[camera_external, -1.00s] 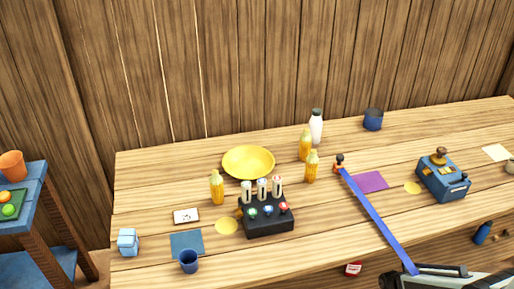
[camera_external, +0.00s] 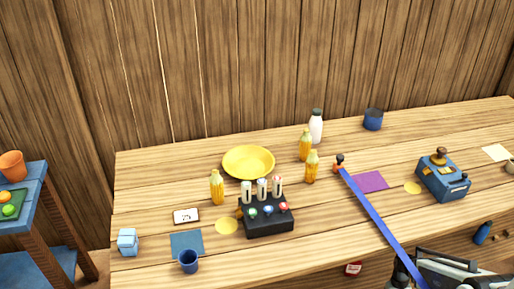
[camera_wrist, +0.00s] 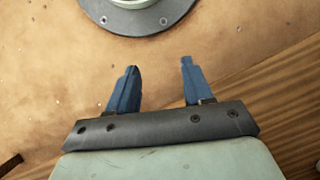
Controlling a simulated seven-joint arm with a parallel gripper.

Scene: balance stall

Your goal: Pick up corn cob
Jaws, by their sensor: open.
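Several slim yellow upright things that look like corn cobs or bottles stand on the wooden table in the external view; they are too small to tell which. One yellow upright thing (camera_external: 217,188) is left of the black box, another (camera_external: 312,167) is right of the yellow bowl, and a third (camera_external: 305,145) is just behind that one. My gripper shows in the wrist view (camera_wrist: 158,66) with its two blue fingers apart and nothing between them.
A yellow bowl (camera_external: 248,161), a black box with upright cylinders (camera_external: 268,224) and a white bottle (camera_external: 316,127) stand near the yellow things. A blue machine (camera_external: 443,181) stands at right. The wrist view shows brown ground.

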